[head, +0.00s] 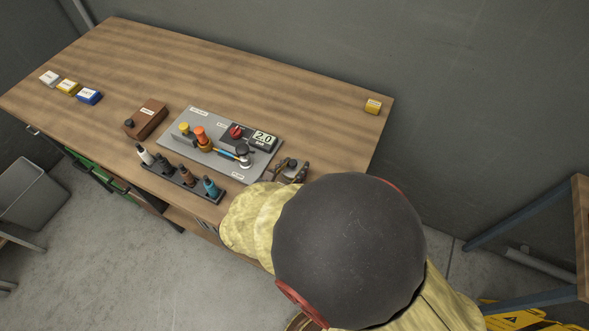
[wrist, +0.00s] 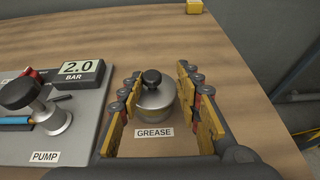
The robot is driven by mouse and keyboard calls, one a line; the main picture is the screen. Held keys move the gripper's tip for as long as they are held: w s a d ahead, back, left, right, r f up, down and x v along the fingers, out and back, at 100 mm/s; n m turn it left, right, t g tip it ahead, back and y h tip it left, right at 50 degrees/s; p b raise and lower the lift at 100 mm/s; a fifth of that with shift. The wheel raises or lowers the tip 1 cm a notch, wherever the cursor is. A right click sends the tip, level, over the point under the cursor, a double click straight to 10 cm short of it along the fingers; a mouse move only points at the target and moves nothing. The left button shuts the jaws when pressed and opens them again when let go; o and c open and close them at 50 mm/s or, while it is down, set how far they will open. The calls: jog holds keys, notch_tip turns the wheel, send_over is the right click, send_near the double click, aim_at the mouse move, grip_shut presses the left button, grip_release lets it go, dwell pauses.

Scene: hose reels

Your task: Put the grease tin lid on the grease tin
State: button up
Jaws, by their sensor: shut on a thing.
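The grease tin (wrist: 155,115) is a round silver tin behind the GREASE label in the wrist view. The grease tin lid (wrist: 157,96) is silver with a black knob and shows at the top of the tin, between my fingers. My gripper (wrist: 167,88) is shut on the lid, with one finger on each side. I cannot tell whether the lid rests on the rim or is just above it. In the head view my gripper (head: 291,168) is at the right end of the grey board, and my arm hides much of the area around it.
Left of the gripper, the grey board (head: 172,143) carries a pump (wrist: 40,108) and a 2.0 BAR gauge (wrist: 80,71). A bottle rack (head: 205,194) stands in front. A yellow block (head: 373,106) sits at the far right corner. The table behind the tin is clear.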

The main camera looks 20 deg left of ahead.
jog(key=shift+s+a+f, duration=0.15)
jog(key=shift+s+f, duration=0.05)
jog(key=shift+f, duration=0.45)
jog(key=shift+r, duration=0.1)
jog(key=shift+f+b, duration=0.25)
jog(key=shift+b, duration=0.05)
jog(key=o, duration=1)
jog(key=shift+o, duration=0.2)
jog(key=shift+r, duration=0.15)
